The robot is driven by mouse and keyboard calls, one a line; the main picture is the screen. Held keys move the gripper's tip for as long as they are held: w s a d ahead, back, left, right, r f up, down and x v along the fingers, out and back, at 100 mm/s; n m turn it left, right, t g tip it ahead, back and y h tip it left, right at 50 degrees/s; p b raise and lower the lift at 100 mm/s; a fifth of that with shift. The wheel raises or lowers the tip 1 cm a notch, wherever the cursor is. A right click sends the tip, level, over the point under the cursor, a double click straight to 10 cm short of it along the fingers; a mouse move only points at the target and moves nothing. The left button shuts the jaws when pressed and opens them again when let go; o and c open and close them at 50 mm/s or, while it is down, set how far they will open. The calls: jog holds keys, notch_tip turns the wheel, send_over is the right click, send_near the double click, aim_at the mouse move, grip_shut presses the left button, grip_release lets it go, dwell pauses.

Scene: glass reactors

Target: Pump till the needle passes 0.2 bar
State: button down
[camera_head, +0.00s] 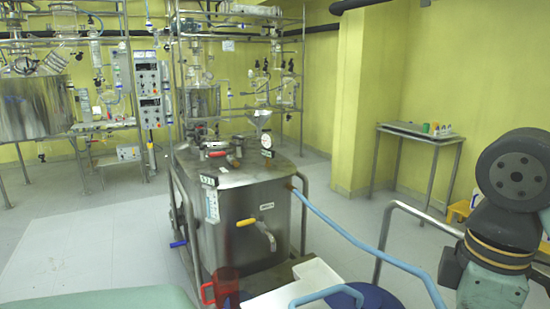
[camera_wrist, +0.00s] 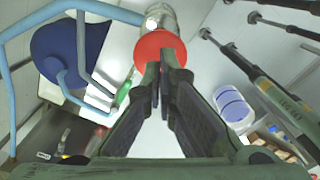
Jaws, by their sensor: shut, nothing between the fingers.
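My gripper (camera_wrist: 165,58) shows in the wrist view, its two dark fingers shut with nothing between the tips. A red round knob or cap (camera_wrist: 158,41) lies just beyond the fingertips, partly hidden by them; I cannot tell whether they touch it. A shiny, pale cylindrical part (camera_wrist: 161,17) shows behind the red piece. In the head view, a small white round dial (camera_head: 266,141), apparently the gauge, stands on top of the steel tank (camera_head: 245,202). Its needle is too small to read. My gripper is outside the head view.
A light blue hose (camera_head: 350,237) runs from the tank toward the lower right. A red jug (camera_head: 221,287) and a white tray (camera_head: 292,287) are in front of the tank. A dark blue object (camera_wrist: 72,50) lies left in the wrist view. A side table (camera_head: 420,133) stands by the wall.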

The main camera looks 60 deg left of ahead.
dwell(0.3)
jog(key=shift+f+b, duration=2.2)
jog(key=shift+f, duration=2.45)
notch_tip(320, 180, up, 7)
jog(key=p, duration=0.6)
jog(key=shift+r+p, duration=0.1)
jog(key=shift+p, duration=0.2)
jog(key=shift+r+b, duration=0.35)
jog(key=shift+r, duration=0.75)
jog(key=shift+r, duration=3)
